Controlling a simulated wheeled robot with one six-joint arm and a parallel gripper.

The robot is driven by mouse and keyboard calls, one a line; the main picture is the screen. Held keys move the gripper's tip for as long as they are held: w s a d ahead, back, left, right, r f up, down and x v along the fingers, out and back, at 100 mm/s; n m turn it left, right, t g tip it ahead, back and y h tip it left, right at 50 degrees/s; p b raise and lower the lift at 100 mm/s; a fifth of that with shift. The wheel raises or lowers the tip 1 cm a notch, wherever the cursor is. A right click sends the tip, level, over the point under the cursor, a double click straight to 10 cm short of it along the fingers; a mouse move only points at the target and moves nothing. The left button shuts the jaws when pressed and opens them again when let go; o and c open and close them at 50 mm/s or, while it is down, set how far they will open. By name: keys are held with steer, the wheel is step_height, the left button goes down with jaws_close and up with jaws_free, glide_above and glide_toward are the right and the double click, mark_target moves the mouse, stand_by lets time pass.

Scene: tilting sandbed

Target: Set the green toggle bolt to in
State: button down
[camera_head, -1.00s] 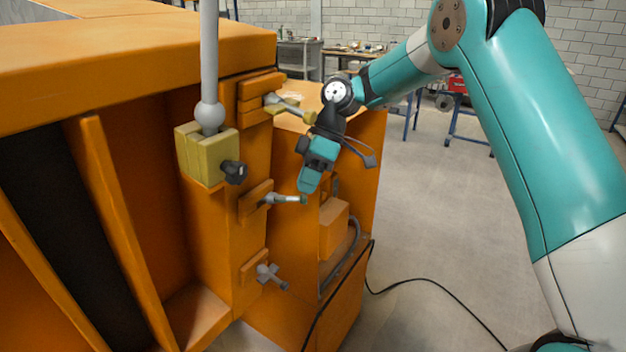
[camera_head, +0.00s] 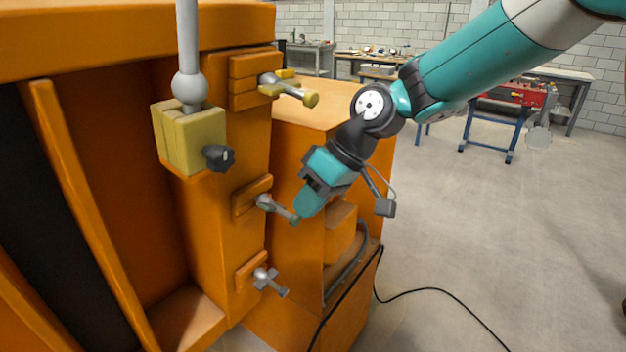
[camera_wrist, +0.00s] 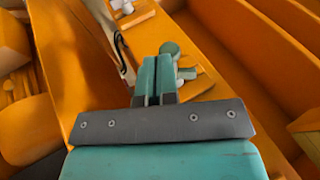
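The green toggle bolt (camera_head: 279,208) is the middle of three bolts on the orange post. Its grey lever ends in a green tip and points right and downward. In the wrist view its round green knob (camera_wrist: 169,48) shows just past my fingertips, with grey metal to its right. My gripper (camera_head: 298,214) reaches in from the upper right, its teal fingertips at the lever's tip. In the wrist view my gripper (camera_wrist: 154,62) has its two fingers together, with only a thin dark line between them. The knob is beside them, not between. I cannot tell whether they touch.
A yellow-tipped bolt (camera_head: 290,88) sits above and a grey bolt (camera_head: 268,280) below on the same post. A yellow clamp block (camera_head: 190,140) with a black knob is to the left. An orange box (camera_head: 340,232) and a cable stand close right. Open floor lies farther right.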

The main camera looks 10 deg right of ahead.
steer(key=shift+s+a, duration=0.1)
steer(key=shift+s, duration=0.15)
stand_by(0.4)
steer(key=p+v, duration=0.7)
steer(key=v, duration=0.3)
steer(key=s+d+f+m+h+b, duration=0.1)
steer(key=s+d+f+b, duration=0.1)
steer(key=s, duration=0.8)
steer(key=s+d+f+m+h+b, duration=0.1)
steer(key=s+d+f+b, duration=0.1)
steer(key=s, duration=0.9)
steer(key=shift+s+d+m+h+b, duration=0.35)
steer(key=shift+d+b, duration=0.3)
steer(key=shift+b, duration=0.6)
steer(key=shift+w+t, duration=0.1)
steer(key=shift+t, duration=0.2)
